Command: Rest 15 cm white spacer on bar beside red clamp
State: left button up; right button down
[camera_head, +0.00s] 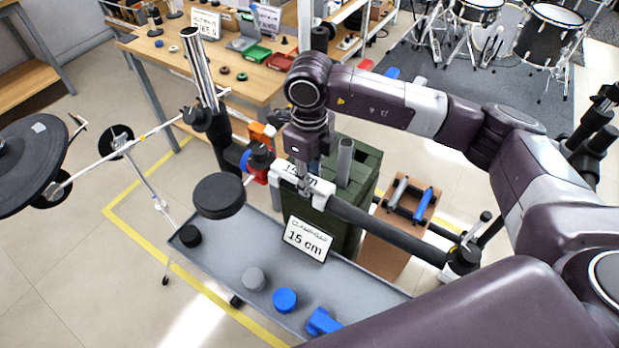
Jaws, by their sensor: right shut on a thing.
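The white spacer (318,187) is at the dark bar (390,230), just right of the red clamp (261,176). Its printed face is partly hidden by my gripper. My right gripper (304,188) comes down from above and is shut on the spacer. The spacer overlaps the bar in view; I cannot tell whether its weight is on it. The bar slopes from the upper left to a black clamp at lower right. A blue ring (245,161) is left of the red clamp, and an orange clamp (262,130) is above. My left gripper is out of view.
A green crate (365,165) stands behind the bar. Chrome tube (200,65) and cymbal stand at left.

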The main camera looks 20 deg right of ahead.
jog(key=shift+f, duration=0.2)
jog(key=c, duration=1.6)
grip_release()
notch_tip(320, 180, up, 12)
